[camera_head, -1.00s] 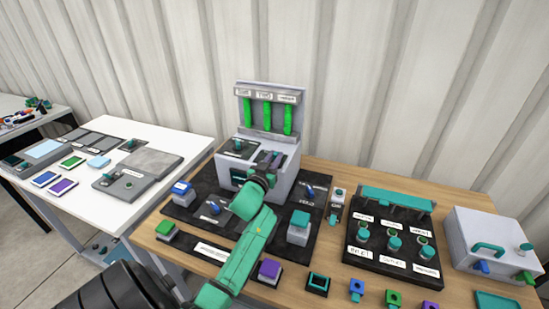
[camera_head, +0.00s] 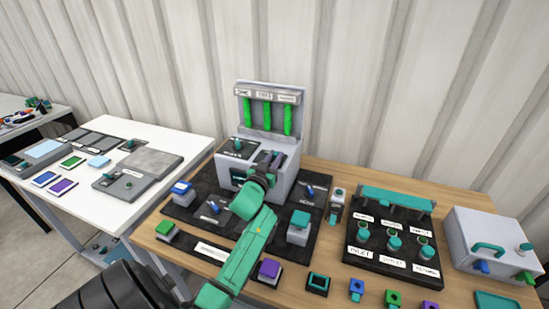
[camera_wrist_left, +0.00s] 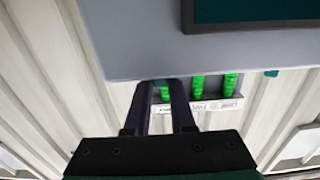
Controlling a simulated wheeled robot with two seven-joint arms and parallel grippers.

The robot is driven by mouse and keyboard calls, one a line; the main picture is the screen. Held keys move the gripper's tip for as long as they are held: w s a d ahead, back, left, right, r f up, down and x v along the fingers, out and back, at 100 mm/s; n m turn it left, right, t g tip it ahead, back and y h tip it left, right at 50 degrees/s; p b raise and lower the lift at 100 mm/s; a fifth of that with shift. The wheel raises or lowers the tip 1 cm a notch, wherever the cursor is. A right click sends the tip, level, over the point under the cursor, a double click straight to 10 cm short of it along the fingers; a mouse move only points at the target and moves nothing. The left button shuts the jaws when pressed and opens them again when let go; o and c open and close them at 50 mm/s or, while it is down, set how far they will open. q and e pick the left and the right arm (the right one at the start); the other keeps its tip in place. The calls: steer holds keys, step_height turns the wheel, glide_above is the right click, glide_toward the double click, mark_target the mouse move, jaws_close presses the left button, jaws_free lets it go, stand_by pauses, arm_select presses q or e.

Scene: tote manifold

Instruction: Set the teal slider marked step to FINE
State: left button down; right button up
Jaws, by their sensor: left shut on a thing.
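The grey console (camera_head: 230,162) stands at the back of the wooden table, with a sloped top and an upright panel of green columns. My left gripper (camera_head: 272,159) is over the right part of its top, fingers shut on a small part that the fingers hide. It seems to be the teal slider, but I cannot see its colour, mark or position. In the left wrist view the two dark fingers (camera_wrist_left: 165,98) reach the edge of the grey housing (camera_wrist_left: 130,45). A separate teal knob (camera_head: 238,144) shows on the console's left top. My right gripper is not in view.
A black mat (camera_head: 180,211) with blue switches, a teal-topped block (camera_head: 299,222) and coloured buttons surrounds the console. To the right are a black board (camera_head: 377,266) of teal knobs and a grey box (camera_head: 470,235). A white table (camera_head: 130,208) is at left.

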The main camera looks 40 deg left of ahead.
mark_target(262, 159)
arm_select(q)
steer(key=shift+f, duration=0.1)
stand_by(0.3)
steer(key=a, duration=0.1)
steer(key=s+a+p, duration=0.1)
steer(key=a, duration=0.1)
steer(key=shift+s+a, duration=0.15)
steer(key=shift+a, duration=0.15)
steer(key=shift+s+a, duration=0.1)
steer(key=shift+a, duration=0.2)
steer(key=shift+d, duration=0.1)
steer(key=c, duration=0.8)
jaws_free()
steer(key=shift+o, duration=0.2)
steer(key=shift+s+a, duration=0.1)
steer(key=shift+a, duration=0.1)
steer(key=shift+d, duration=0.1)
